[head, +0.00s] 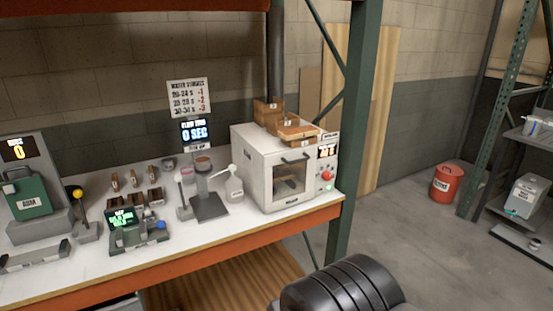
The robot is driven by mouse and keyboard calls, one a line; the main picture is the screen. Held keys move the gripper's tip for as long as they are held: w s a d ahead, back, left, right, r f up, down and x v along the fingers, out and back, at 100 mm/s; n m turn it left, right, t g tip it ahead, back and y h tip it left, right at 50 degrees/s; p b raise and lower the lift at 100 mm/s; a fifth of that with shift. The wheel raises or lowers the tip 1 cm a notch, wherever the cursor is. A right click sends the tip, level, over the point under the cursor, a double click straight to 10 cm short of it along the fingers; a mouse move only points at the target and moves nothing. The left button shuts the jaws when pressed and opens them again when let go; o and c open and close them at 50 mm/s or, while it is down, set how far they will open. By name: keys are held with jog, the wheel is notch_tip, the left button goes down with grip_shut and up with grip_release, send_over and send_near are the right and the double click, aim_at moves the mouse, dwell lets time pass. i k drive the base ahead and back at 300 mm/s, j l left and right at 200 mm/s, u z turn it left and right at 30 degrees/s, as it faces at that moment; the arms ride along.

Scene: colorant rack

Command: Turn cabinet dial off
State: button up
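The cabinet (259,168) is a white box with a windowed door and a dark handle. It stands at the right end of the white bench top. A red round knob (327,175), which looks like the dial, sits on the right side of its front. A small green light (328,187) glows below the knob. The knob's exact angle cannot be made out. My gripper is not in view.
The bench (85,275) has an orange front edge and a green upright (345,200) beside the cabinet. Brown boxes (296,129) sit on top of the cabinet. Left of it are a flow timer display (194,133) and small devices.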

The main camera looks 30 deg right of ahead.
aim_at(327, 175)
jog(key=i+l, duration=0.15)
jog(key=l, duration=0.2)
jog(key=i+l, duration=0.1)
jog(key=l, duration=0.2)
jog(key=i+l, duration=0.15)
jog(key=l, duration=0.2)
jog(key=i+l, duration=0.1)
jog(key=l, duration=0.25)
jog(key=i+l, duration=0.15)
jog(key=l, duration=0.15)
jog(key=k+l+z, duration=0.05)
